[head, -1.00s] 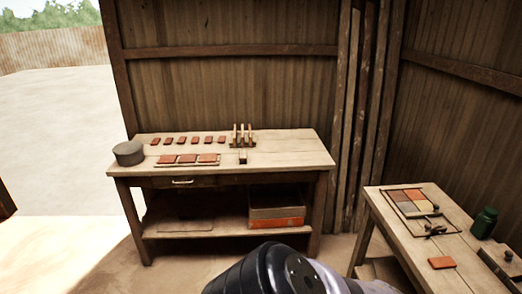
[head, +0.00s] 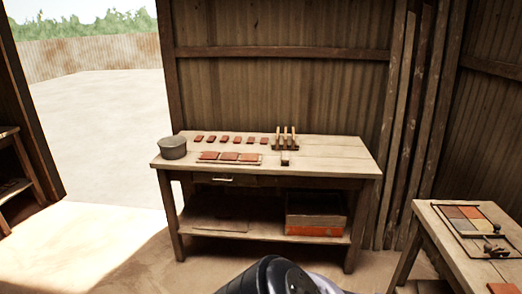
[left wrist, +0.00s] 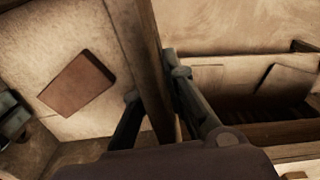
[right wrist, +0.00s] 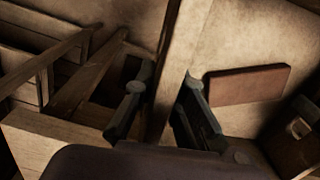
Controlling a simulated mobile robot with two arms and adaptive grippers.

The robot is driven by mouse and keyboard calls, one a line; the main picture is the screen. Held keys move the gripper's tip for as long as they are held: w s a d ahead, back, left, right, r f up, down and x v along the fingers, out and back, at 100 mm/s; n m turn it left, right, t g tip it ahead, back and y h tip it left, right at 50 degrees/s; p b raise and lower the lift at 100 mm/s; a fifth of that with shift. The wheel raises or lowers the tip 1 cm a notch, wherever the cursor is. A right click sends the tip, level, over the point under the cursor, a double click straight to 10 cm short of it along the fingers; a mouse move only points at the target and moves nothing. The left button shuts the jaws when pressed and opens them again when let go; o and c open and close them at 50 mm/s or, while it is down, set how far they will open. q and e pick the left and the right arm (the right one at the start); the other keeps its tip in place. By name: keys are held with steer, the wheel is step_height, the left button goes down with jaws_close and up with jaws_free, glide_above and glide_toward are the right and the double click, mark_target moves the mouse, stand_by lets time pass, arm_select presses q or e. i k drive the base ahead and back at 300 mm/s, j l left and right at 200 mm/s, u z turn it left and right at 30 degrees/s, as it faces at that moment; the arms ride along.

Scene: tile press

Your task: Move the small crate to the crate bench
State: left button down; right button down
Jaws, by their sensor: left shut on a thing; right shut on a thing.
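The small crate is seen only in part. In the left wrist view its wooden wall (left wrist: 150,50) runs between the fingers of my left gripper (left wrist: 157,85), which is shut on it. In the right wrist view my right gripper (right wrist: 167,77) is shut on a pale wooden wall (right wrist: 182,40). A reddish-brown tile (left wrist: 78,84) lies on the pale floor beside the held wall, and a similar one (right wrist: 247,84) shows in the right wrist view. The crate and both grippers are out of the head view. I cannot tell which bench is the crate bench.
A wooden bench (head: 335,153) with tiles, a grey pot (head: 172,148) and a rack (head: 285,139) stands ahead. Another table (head: 440,232) is at right. Furniture (head: 12,180) shows at far left, with open floor between.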

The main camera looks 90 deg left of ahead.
mark_target(327, 159)
steer(key=u, duration=2.35)
steer(key=i+l+u, duration=0.15)
steer(key=i, duration=0.25)
steer(key=i+l+u, duration=0.2)
steer(key=i+l, duration=0.45)
steer(key=i, duration=0.15)
steer(key=i+l, duration=0.4)
steer(key=i, duration=0.2)
